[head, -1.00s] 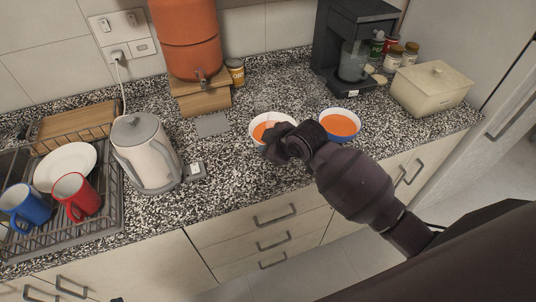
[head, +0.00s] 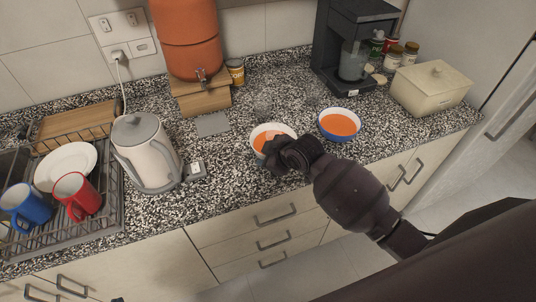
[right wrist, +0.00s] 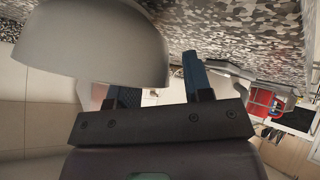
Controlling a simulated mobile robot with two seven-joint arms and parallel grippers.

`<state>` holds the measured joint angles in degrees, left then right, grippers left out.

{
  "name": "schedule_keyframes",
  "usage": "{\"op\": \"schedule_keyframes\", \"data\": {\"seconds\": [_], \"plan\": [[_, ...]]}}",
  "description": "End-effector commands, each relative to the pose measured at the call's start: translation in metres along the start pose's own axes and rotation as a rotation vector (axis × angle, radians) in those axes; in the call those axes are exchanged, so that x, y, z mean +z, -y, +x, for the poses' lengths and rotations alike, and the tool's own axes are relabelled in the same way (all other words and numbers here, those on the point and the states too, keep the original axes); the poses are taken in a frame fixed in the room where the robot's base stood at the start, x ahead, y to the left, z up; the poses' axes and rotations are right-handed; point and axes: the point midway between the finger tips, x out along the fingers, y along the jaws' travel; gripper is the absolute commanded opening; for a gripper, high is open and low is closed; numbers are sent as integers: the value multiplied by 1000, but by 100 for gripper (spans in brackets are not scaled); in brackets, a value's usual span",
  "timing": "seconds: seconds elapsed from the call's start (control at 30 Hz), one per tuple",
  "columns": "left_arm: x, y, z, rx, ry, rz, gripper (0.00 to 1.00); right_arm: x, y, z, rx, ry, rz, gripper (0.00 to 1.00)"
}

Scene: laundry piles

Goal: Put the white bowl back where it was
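The white bowl (head: 254,147), with orange soup in it, is on the near part of the counter in the head view. My right gripper (head: 275,160) is at its near side, overlapping the rim. In the right wrist view the bowl (right wrist: 95,40) looms large and covers part of one finger. The fingers (right wrist: 160,85) stand apart, with a gap showing between them, and the other finger is clear of the bowl's edge. Whether a finger touches the bowl is hidden. My left gripper is not in view.
A blue bowl (head: 339,138) of orange soup stands just right of the white one. A kettle (head: 146,155) and dish rack (head: 110,215) are at left. A grey square (head: 212,124) lies behind left. A coffee machine (head: 345,30) and cream box (head: 430,95) are at right.

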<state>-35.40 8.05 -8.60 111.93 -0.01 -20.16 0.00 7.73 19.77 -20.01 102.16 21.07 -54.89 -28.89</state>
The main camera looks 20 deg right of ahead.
Motion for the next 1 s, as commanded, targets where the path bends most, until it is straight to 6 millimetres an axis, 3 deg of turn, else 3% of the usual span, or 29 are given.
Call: {"op": "schedule_keyframes", "data": {"seconds": [0.37,1.0], "plan": [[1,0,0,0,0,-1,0,-1,-1,-9,1,0,0,46],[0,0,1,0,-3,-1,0,-1,-1,-108,0,1,-1,46]]}}
